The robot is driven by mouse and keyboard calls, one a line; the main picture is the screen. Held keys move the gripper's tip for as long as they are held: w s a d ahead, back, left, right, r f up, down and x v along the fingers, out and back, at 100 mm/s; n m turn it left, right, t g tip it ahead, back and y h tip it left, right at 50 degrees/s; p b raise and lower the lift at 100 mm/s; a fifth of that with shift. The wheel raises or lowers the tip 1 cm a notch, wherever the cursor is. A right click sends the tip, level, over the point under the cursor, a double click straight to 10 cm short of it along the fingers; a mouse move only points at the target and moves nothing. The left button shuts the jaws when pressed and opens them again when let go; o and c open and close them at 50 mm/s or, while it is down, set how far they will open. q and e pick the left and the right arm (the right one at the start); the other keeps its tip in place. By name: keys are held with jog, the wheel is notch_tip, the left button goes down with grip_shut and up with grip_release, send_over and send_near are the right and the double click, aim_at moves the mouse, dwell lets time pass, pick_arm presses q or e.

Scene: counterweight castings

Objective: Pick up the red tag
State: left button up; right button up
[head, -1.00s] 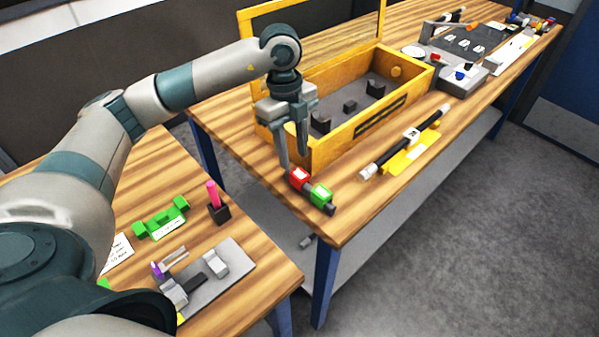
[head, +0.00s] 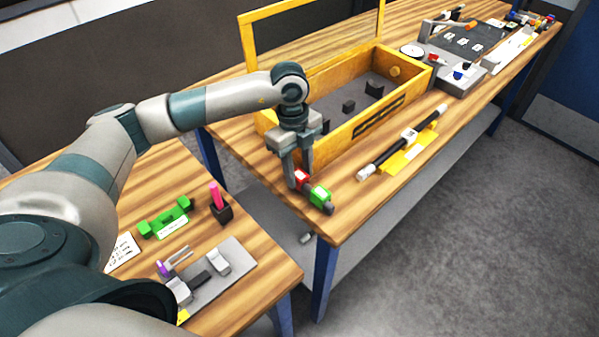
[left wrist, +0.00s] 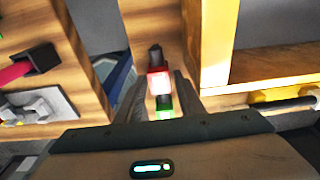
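The red tag (head: 302,177) is a small red block with a pale label face, at the near end of the long wooden table. A green tag (head: 319,194) sits right beside it, and dark ends stick out from the row. My left gripper (head: 300,178) is over the red tag, its fingers pointing down and spread. In the left wrist view the red tag (left wrist: 158,82) shows between the two fingers (left wrist: 160,98), with the green tag (left wrist: 164,104) closer to the palm. I cannot tell whether either finger touches it. My right gripper is not in view.
A yellow open box (head: 365,122) with dark pieces inside stands just behind the gripper. A black rod (head: 400,146) on a yellow stand lies to the right. The left table holds a green holder (head: 165,217) and a pink stick (head: 215,195) in a dark block.

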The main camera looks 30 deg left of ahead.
pick_arm(q)
jog(key=shift+f, duration=0.65)
jog(key=c, duration=0.6)
jog(key=shift+r, duration=0.2)
